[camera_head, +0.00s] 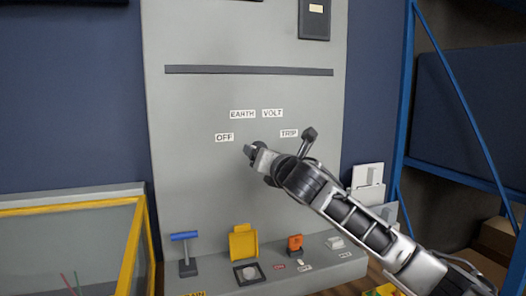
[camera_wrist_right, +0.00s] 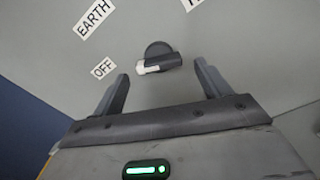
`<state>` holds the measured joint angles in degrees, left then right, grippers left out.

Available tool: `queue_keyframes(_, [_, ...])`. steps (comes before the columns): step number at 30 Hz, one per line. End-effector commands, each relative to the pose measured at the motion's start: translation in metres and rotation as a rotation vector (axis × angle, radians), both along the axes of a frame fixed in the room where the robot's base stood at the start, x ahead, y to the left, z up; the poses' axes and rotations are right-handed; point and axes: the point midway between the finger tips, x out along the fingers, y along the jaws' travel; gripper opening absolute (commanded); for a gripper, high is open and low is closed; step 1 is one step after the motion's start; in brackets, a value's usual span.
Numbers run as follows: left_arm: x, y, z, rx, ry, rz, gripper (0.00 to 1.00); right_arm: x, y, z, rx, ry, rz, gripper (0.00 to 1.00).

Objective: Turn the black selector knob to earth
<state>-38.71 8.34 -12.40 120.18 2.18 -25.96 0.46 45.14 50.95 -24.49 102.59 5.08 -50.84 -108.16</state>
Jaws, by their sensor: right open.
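The black selector knob (camera_wrist_right: 160,52) is round with a bar handle whose white end points toward the OFF label (camera_wrist_right: 103,68). The EARTH label (camera_wrist_right: 95,17) is farther round the dial. In the head view the knob (camera_head: 250,151) shows only in part beside my gripper, with OFF (camera_head: 224,138) at its upper left and EARTH (camera_head: 242,114) above. My right gripper (camera_head: 289,157) is open in front of the knob. In the right wrist view its fingers (camera_wrist_right: 162,72) are spread wide, one on each side of the knob, not touching it. My left gripper is not in view.
The grey panel (camera_head: 200,95) also carries VOLT (camera_head: 272,113) and TRIP (camera_head: 289,133) labels. Below stand a blue-topped lever (camera_head: 184,238), a yellow part (camera_head: 243,241) and an orange switch (camera_head: 295,243). A yellow-framed case (camera_head: 70,208) is at left, a blue rack (camera_head: 407,80) at right.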

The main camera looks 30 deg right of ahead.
Motion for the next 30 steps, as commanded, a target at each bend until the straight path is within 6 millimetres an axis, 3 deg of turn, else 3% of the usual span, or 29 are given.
queue_keyframes(6, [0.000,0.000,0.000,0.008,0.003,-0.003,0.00,0.022,-0.005,0.001,0.001,0.000,0.000,0.76])
queue_keyframes(16, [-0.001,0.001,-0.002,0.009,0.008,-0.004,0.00,0.025,-0.006,0.000,0.000,0.000,0.000,0.76])
queue_keyframes(17, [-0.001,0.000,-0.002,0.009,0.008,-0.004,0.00,0.025,-0.006,0.000,0.000,0.000,0.000,0.74])
queue_keyframes(21, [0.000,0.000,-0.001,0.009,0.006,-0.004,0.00,0.025,-0.006,0.000,0.000,0.000,0.000,0.35])
queue_keyframes(30, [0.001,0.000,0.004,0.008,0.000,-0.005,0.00,0.025,-0.006,0.000,0.018,-0.003,-0.001,0.32])
